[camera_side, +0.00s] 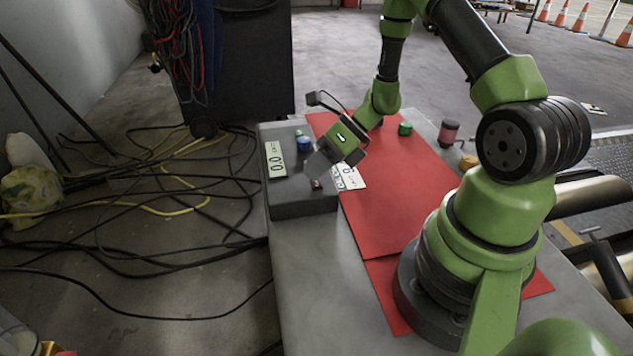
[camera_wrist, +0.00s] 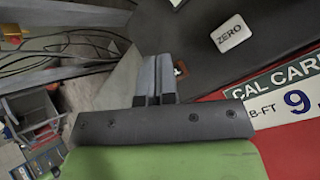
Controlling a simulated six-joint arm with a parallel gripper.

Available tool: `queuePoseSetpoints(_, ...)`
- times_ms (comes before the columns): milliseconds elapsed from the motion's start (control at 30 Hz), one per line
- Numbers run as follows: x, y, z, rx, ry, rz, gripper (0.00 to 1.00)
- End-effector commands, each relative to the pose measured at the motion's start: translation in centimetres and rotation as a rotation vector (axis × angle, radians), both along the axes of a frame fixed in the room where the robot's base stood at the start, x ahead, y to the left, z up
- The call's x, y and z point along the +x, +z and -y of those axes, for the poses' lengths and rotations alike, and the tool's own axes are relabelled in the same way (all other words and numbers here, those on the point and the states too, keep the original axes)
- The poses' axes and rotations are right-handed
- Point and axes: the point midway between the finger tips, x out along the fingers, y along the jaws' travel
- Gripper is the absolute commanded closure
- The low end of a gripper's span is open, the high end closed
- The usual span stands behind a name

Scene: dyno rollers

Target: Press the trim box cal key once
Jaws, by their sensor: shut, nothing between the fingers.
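The trim box (camera_side: 302,203) is a dark grey box at the table's far left corner, with a display (camera_side: 276,160) reading 0.0 and a blue knob (camera_side: 304,144) on top. My gripper (camera_side: 316,177) is shut and empty, tilted down over the box's right part. In the wrist view, my gripper's fingers (camera_wrist: 157,62) lie side by side. A small red-brown part (camera_wrist: 180,69) shows just right of the fingertips, mostly hidden; I cannot tell whether it is the cal key or is touched. A white ZERO key (camera_wrist: 231,33) sits further right.
A white CAL CARD (camera_wrist: 290,95) lies on the red mat (camera_side: 400,185) beside the box; the side view shows it partly behind my gripper. A green knob-like piece (camera_side: 405,128) and a pink-red cylinder (camera_side: 448,133) stand further right. Cables (camera_side: 150,215) cover the floor at left.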

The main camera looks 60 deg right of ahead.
Motion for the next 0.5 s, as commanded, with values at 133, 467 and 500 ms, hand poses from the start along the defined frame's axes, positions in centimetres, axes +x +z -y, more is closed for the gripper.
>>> queuePoseSetpoints(133,0.03,0.8,0.02,-0.001,-0.001,0.002,1.0)
queuePoseSetpoints(467,0.0,0.99,-0.01,0.0,-0.001,0.001,1.0)
queuePoseSetpoints(500,0.0,1.09,0.0,0.0,-0.001,0.001,1.0)
